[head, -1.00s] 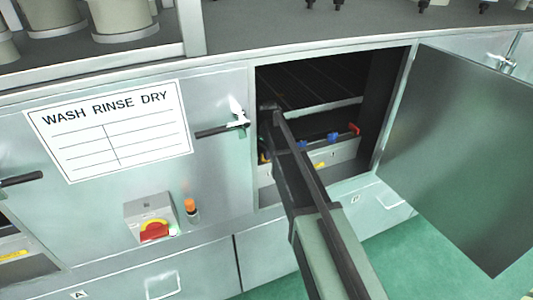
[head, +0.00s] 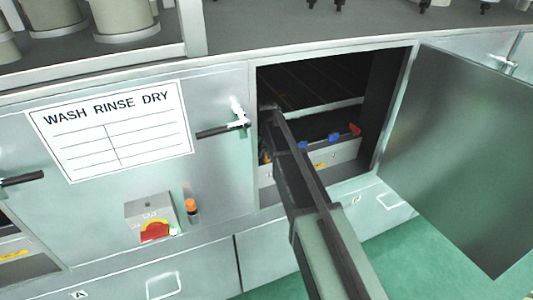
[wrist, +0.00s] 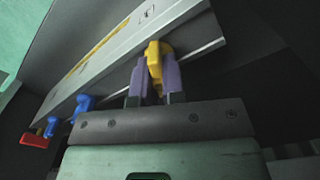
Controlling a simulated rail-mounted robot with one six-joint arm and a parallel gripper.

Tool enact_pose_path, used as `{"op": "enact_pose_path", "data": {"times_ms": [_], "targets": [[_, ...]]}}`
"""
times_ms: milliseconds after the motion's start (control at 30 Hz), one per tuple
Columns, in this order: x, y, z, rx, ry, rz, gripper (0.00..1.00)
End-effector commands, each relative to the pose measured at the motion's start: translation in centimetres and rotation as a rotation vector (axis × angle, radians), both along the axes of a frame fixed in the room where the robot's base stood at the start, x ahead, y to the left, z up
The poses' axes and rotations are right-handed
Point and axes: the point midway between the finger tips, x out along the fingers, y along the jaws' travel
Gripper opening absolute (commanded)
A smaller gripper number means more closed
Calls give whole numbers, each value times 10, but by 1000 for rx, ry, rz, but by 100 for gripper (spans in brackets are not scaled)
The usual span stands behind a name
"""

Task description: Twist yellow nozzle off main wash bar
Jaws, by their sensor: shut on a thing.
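The yellow nozzle (wrist: 156,62) sits at the edge of the pale metal wash bar (wrist: 115,62) in the wrist view. My gripper (wrist: 156,80), with purple finger pads, is shut on it, one pad on each side. The nozzle's lower part is hidden between the pads. I cannot tell whether it is still joined to the bar. In the head view, the bar (head: 345,152) lies inside the open cabinet, and my arm hides most of the gripper.
Two blue nozzles (wrist: 84,103) and a red nozzle (wrist: 34,141) stand along the same bar. The cabinet door (head: 460,150) hangs open at the right. A door handle (head: 222,130) juts out left of the opening. The cabinet's walls are close around the arm.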

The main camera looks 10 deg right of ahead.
Motion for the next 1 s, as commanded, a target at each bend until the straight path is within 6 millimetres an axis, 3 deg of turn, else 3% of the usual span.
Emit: {"op": "enact_pose_path", "data": {"times_ms": [233,400,500,1000], "targets": [[0,0,0,0,0,44,0],[0,1,0,0,0,357,0],[0,2,0,0,0,448,0],[0,2,3,0,0,449,0]]}}
